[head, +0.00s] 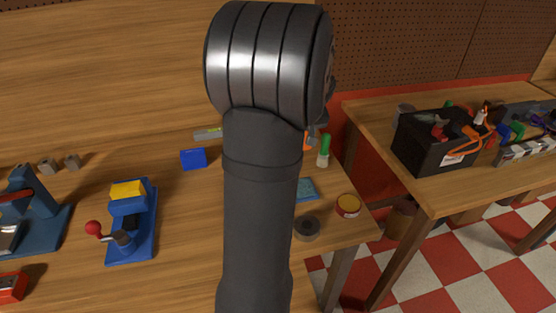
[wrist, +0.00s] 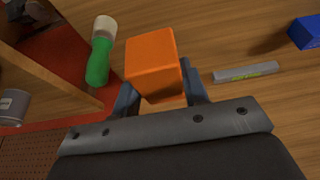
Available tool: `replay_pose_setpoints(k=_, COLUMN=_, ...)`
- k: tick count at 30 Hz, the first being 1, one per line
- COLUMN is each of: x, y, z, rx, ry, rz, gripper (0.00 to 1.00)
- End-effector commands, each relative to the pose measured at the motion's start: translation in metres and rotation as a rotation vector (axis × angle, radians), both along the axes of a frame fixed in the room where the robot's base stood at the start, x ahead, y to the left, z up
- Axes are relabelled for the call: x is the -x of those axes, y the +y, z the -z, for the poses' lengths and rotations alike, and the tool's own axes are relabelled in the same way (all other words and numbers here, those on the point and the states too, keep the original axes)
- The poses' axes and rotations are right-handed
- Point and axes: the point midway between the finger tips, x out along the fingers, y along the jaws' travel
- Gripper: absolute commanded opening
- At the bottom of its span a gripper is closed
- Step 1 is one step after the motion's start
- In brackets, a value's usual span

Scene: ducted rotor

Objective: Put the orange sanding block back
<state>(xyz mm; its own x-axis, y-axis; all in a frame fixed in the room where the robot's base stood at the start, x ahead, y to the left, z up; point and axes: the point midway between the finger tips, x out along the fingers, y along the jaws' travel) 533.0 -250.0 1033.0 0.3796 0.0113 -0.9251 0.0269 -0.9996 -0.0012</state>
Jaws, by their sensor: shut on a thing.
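The orange sanding block (wrist: 152,65) is between the fingers of my gripper (wrist: 160,92) in the wrist view. My gripper is shut on it. In the head view my own arm hides most of the gripper, and only a small orange patch (head: 306,143) shows at the arm's right side. I cannot tell how far the block is above the wooden bench (head: 180,225).
A green-and-white bottle (wrist: 98,62) stands near the block by the bench edge. A grey bar (wrist: 245,72) and a blue block (head: 193,158) lie nearby. A blue vise (head: 133,230) is on the left. A black bin (head: 425,145) stands on another table.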

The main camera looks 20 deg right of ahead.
Motion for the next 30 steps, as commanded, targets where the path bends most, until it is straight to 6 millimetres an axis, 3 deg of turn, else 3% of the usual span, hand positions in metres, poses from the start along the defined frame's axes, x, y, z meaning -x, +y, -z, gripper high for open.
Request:
replay_pose_setpoints(k=3, x=0.008, y=-0.019, z=0.002, rx=0.001, ry=-0.002, rz=0.021, gripper=0.16)
replay_pose_setpoints(k=7, x=0.005, y=-0.021, z=0.008, rx=0.001, ry=-0.002, rz=0.024, gripper=0.16)
replay_pose_setpoints(k=21, x=-0.067, y=0.042, z=0.066, rx=0.000, ry=-0.002, rz=0.023, gripper=0.16)
replay_pose_setpoints(k=30, x=-0.077, y=0.051, z=0.083, rx=0.000, ry=-0.001, rz=0.027, gripper=0.16)
